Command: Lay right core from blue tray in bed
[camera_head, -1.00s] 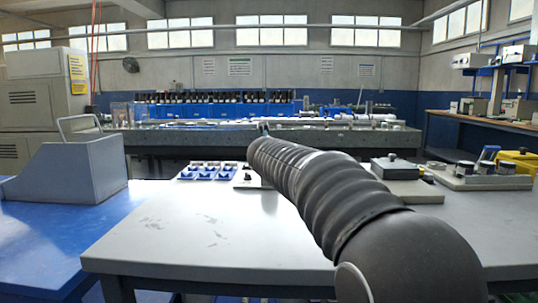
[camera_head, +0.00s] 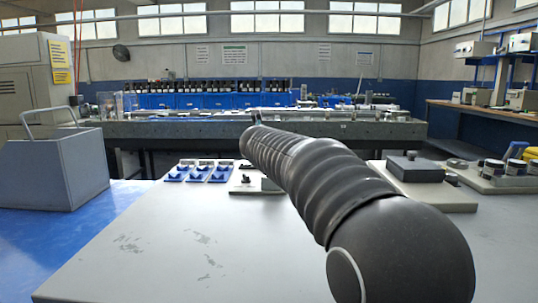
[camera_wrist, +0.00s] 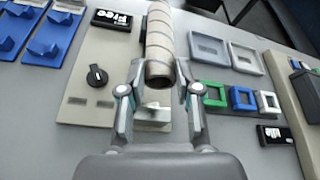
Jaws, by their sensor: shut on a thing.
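My gripper (camera_wrist: 160,82) is shut on a tan, hollow cylindrical core (camera_wrist: 159,45), seen in the wrist view. The core's open end faces the camera and its length runs away from it, between the two fingers. Below it is a beige panel (camera_wrist: 75,112) with a black knob and a small white piece (camera_wrist: 154,116), partly hidden by the gripper. Blue holders (camera_wrist: 51,36) stand at the left of the wrist view; they also show in the head view (camera_head: 199,174). I cannot tell which part is the bed. In the head view my arm hides the gripper.
Grey, green, blue and white square frames (camera_wrist: 242,98) lie right of the core. A grey bin (camera_head: 52,172) stands on the blue table at left. A dark box on a plate (camera_head: 414,168) stands at right. The front-left of the grey table (camera_head: 170,245) is bare.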

